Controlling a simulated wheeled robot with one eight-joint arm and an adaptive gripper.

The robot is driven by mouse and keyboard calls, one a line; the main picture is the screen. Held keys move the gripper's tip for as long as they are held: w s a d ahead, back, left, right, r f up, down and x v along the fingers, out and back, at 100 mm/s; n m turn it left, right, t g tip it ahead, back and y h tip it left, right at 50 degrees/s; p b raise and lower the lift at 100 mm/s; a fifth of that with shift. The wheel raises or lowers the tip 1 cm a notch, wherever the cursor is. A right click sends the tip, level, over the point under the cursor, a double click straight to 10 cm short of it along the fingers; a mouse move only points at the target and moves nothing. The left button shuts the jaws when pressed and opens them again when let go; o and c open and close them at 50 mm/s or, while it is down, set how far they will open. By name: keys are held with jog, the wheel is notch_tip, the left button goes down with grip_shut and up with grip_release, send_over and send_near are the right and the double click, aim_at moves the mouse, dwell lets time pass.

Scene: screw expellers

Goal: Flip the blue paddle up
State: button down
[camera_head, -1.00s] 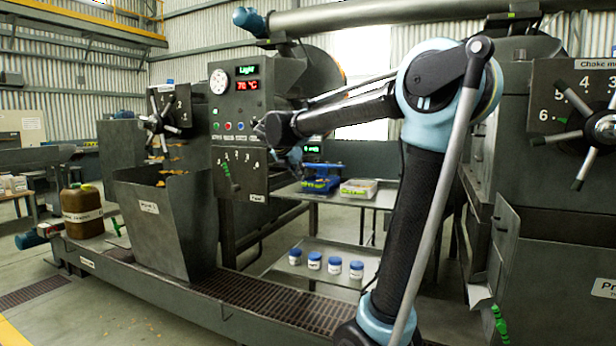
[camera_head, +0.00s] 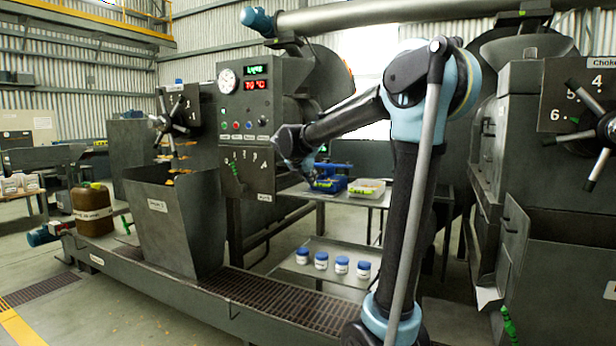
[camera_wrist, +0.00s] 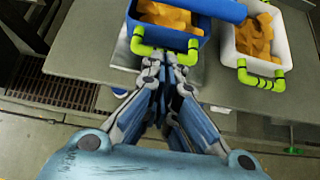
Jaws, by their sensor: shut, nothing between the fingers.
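A blue bar (camera_wrist: 215,9) crosses the top of the wrist view, above a blue bin (camera_wrist: 180,38) holding orange-yellow pieces. I cannot tell for sure that this bar is the paddle. In the head view a blue bar (camera_head: 333,166) shows just over the blue bin (camera_head: 330,184) on the grey table. My gripper (camera_wrist: 166,70) is shut and empty, its fingertips close to the bin's green handle (camera_wrist: 160,49); I cannot tell if they touch. In the head view my gripper (camera_head: 309,172) is small and dark beside the bin, partly blending with the machine.
A white bin (camera_wrist: 260,42) with green handle stands right of the blue bin. Several blue-lidded jars (camera_head: 321,261) stand on the lower shelf. A control panel (camera_head: 249,110) rises left of my forearm, and a choke wheel (camera_head: 605,128) is at the far right.

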aim_at(317, 185)
jog(key=x, duration=0.3)
jog(key=shift+w+d+f, duration=0.15)
jog(key=shift+w+d, duration=0.05)
jog(key=shift+w, duration=0.05)
jog(key=r, duration=0.2)
jog(key=shift+w+d+r, duration=0.2)
jog(key=shift+w+r, duration=0.1)
jog(key=shift+w, duration=0.05)
jog(key=shift+w+r, duration=0.15)
jog(key=shift+r, duration=0.45)
jog(key=shift+r, duration=0.1)
